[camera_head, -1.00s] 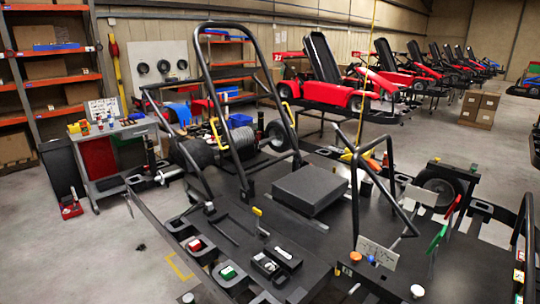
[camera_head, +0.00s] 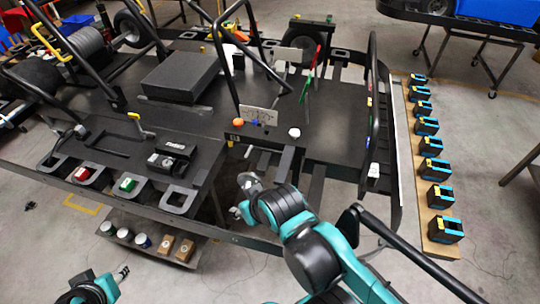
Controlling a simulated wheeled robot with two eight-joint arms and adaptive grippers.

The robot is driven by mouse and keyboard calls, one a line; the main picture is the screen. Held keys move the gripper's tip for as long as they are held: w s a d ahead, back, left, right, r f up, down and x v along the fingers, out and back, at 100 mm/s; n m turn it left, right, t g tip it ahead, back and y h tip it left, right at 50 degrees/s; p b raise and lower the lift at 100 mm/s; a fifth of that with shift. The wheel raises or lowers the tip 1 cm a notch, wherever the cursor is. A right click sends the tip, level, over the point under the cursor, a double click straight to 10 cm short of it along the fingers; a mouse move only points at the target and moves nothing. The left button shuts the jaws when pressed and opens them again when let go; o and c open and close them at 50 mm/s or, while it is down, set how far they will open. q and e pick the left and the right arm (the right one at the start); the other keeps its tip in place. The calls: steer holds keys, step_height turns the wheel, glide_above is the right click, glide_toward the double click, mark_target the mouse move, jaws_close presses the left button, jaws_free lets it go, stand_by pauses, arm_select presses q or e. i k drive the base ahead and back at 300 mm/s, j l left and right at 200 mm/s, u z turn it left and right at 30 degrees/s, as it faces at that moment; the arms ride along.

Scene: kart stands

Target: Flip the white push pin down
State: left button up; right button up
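The white push pin (camera_head: 294,132) is a small white round cap on the black kart deck, right of a grey plate (camera_head: 258,115). Whether it is up or down is too small to tell. My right gripper (camera_head: 241,212), at the end of the teal and black arm, is below and left of the pin, near the kart's front edge, and apart from it. Its fingers are small and partly hidden by the arm. My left gripper (camera_head: 122,271) is low at the left, over the floor, far from the pin. Its finger gap is not clear.
Black roll bars (camera_head: 227,75) rise around the deck. A wooden board (camera_head: 432,222) with several teal-black devices lies at the right.

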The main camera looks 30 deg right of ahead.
mark_target(295, 133)
steer(key=z, duration=1.4)
